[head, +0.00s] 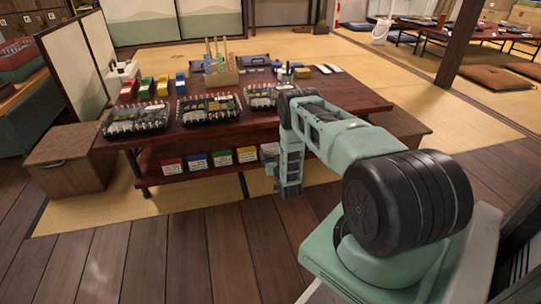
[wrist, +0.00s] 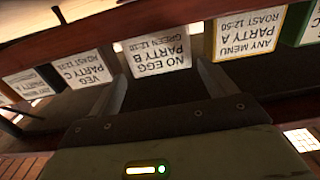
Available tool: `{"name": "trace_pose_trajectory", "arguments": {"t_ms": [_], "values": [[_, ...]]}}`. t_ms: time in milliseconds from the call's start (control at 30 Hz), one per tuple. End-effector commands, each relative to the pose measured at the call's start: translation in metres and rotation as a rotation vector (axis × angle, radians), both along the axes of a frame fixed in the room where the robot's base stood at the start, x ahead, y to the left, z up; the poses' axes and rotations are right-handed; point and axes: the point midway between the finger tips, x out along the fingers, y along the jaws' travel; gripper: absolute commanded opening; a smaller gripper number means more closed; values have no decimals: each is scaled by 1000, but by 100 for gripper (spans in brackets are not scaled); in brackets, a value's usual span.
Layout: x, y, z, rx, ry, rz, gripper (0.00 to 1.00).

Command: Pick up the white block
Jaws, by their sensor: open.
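The white block (head: 268,153) is on the low shelf under the dark red table, just right of the yellow block and partly hidden by my arm. My gripper (wrist: 161,78) is open and empty. Its two fingers point toward the shelf, with the block's label beyond and between their tips. In the head view my gripper (head: 274,170) hangs in front of the shelf; its fingertips are hard to make out there.
A yellow block (head: 247,154) stands beside the white one, with green (head: 222,158), blue (head: 197,162) and red (head: 171,166) blocks farther left. Another labelled block (wrist: 62,72) is on the other side. The tabletop (head: 215,135) overhangs the shelf and holds packed trays.

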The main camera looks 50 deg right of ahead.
Motion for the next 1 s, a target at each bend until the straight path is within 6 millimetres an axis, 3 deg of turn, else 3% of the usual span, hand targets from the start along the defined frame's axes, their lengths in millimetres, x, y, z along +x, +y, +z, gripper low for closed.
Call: {"name": "trace_pose_trajectory", "arguments": {"t_ms": [400, 733, 767, 867, 1000], "values": [[39, -22, 0, 0, -2, 1, 84], [45, -26, 4, 1, 1, 1, 84], [45, -26, 4, 1, 1, 1, 81], [45, -26, 4, 1, 1, 0, 53], [45, -26, 4, 0, 0, 0, 50]]}}
